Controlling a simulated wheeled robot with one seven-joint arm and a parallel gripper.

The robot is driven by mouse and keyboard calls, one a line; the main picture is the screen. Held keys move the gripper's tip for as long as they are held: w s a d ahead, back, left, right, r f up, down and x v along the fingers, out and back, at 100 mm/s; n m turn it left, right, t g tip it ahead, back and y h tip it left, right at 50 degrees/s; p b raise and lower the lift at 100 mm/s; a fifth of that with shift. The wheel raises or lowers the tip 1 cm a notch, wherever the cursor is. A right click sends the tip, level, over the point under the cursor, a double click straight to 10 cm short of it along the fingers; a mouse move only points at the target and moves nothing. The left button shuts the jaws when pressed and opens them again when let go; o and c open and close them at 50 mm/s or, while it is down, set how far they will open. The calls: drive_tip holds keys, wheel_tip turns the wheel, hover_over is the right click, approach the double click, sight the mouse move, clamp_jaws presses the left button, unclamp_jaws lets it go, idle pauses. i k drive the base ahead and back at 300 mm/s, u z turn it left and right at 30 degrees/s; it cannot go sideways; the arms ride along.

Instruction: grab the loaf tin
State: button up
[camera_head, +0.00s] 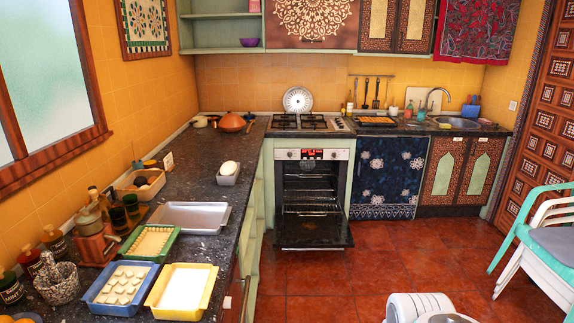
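A small grey tin (228,180) stands on the left counter, toward its far end, with a rounded pale loaf or dough (230,168) in it. It looks like the loaf tin. It sits near the counter's right edge, upright, with nothing touching it. My gripper is not in view. White rounded parts at the bottom edge, right of centre, look like part of my arm, and no fingers show there.
On the dark left counter (187,178) a wide grey tray (190,217), a green dish (149,243), a blue dish (120,288) and a yellow dish (183,291) stand nearer. The oven door (315,232) hangs open. Pale green chairs (540,249) stand right. The red floor between is clear.

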sight(228, 173)
drive_tip(key=i, duration=3.15)
drive_tip(key=u, duration=4)
